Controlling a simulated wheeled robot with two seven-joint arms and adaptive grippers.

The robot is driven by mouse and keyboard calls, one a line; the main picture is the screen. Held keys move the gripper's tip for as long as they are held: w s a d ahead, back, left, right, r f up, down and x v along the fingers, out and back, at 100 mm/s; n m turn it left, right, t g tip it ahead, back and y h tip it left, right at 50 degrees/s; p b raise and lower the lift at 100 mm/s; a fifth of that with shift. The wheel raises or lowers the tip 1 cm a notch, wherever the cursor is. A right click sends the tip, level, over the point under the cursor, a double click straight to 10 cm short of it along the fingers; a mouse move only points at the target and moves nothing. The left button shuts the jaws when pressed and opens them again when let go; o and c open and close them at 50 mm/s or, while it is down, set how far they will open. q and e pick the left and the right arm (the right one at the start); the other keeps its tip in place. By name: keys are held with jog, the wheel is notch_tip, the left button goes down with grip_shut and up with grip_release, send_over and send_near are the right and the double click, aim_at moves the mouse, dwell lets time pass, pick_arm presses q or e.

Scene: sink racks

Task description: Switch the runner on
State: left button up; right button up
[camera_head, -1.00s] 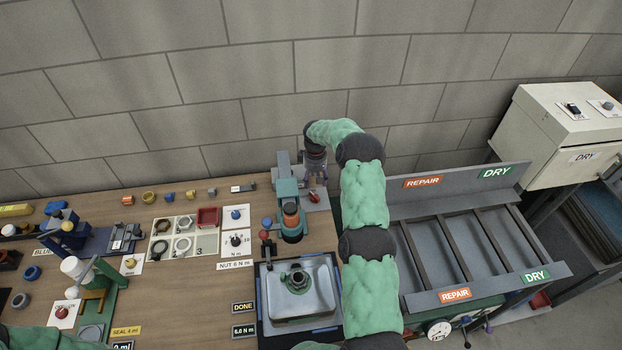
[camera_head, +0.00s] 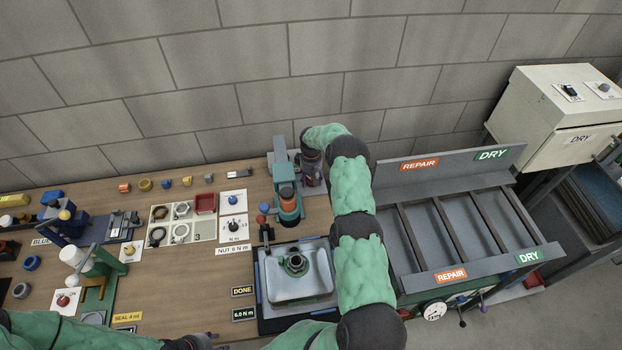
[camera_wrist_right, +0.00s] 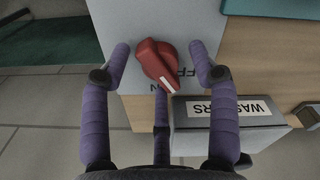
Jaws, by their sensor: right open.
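The runner is a teal-and-grey machine (camera_head: 286,200) with an orange collar, standing at the bench's right end behind the sink-like basin. Its switch is a red knob (camera_wrist_right: 155,62) on a grey plate, seen in the right wrist view. The knob's white mark points to the lower right, close to partly hidden OFF/ON lettering; I cannot tell which word it marks. My right gripper (camera_wrist_right: 162,65) is open, with purple fingers on both sides of the knob and a third below it. Gaps show beside the knob. In the head view the right gripper (camera_head: 313,178) hides the knob.
The basin (camera_head: 298,284) sits in front of the runner. A slotted REPAIR/DRY rack (camera_head: 423,248) stands right of my right arm. A WASHERS-labelled box (camera_wrist_right: 230,118) is close to the fingers. Small parts and a tray (camera_head: 204,228) lie left on the bench.

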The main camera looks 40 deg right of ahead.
jog(key=shift+f, duration=0.1)
jog(key=c, duration=1.1)
jog(key=shift+f+m+b, duration=0.15)
jog(key=shift+m+b, duration=0.25)
jog(key=shift+b, duration=0.3)
jog(key=shift+a+m, duration=0.1)
jog(key=shift+m, duration=0.2)
jog(key=o, duration=1.1)
